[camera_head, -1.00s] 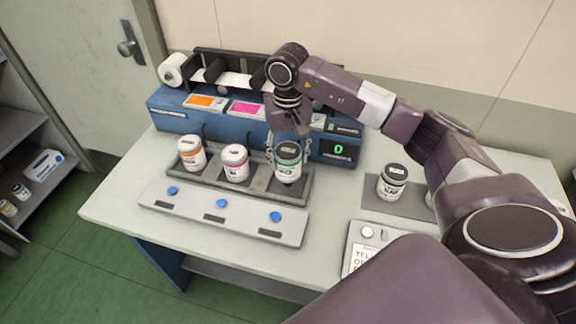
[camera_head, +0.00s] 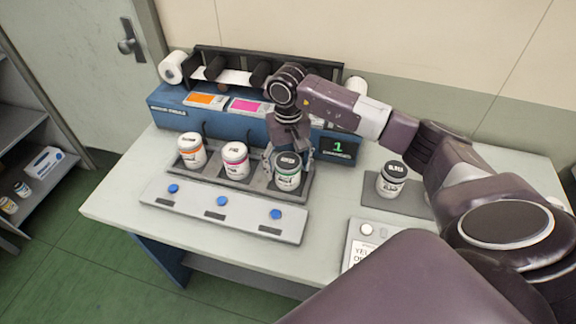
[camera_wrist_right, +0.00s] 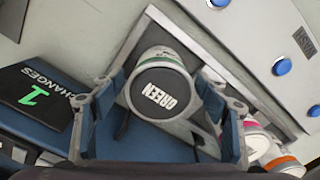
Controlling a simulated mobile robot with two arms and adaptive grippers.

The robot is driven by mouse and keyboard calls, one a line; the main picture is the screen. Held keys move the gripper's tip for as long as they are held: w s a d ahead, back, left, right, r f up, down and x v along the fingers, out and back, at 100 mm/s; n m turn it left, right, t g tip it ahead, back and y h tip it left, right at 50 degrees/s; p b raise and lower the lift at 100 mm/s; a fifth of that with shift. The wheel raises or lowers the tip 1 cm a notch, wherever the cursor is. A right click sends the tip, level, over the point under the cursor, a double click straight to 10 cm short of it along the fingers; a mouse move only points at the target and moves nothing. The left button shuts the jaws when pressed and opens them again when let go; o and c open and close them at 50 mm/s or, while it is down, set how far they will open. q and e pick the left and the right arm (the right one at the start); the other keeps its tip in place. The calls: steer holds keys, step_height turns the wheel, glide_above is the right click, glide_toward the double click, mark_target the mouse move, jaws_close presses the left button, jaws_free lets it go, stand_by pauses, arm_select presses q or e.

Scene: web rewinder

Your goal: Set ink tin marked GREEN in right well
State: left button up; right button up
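The ink tin marked GREEN (camera_head: 287,173) stands upright in the right well of the dark tray (camera_head: 303,188). Its black lid reads GREEN in the right wrist view (camera_wrist_right: 160,93). My right gripper (camera_head: 285,155) points down over it, with a finger on each side of the tin, as the right wrist view also shows (camera_wrist_right: 162,85). I cannot tell whether the fingers press on the tin or stand slightly clear. My left gripper is not in view.
An orange-banded tin (camera_head: 191,151) and a magenta-banded tin (camera_head: 235,162) fill the other wells. A blue-buttoned panel (camera_head: 245,218) lies in front. The blue machine (camera_head: 170,115) stands behind; its display (camera_head: 339,149) reads 1. A black-lidded tin (camera_head: 391,182) stands on a grey mat at right.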

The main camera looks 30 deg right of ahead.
steer(key=shift+r, duration=0.1)
steer(key=shift+r+p, duration=0.2)
steer(key=shift+p, duration=0.15)
step_height(320, 180, up, 11)
steer(key=b, duration=0.3)
steer(key=shift+f, duration=0.2)
steer(key=shift+r, duration=0.6)
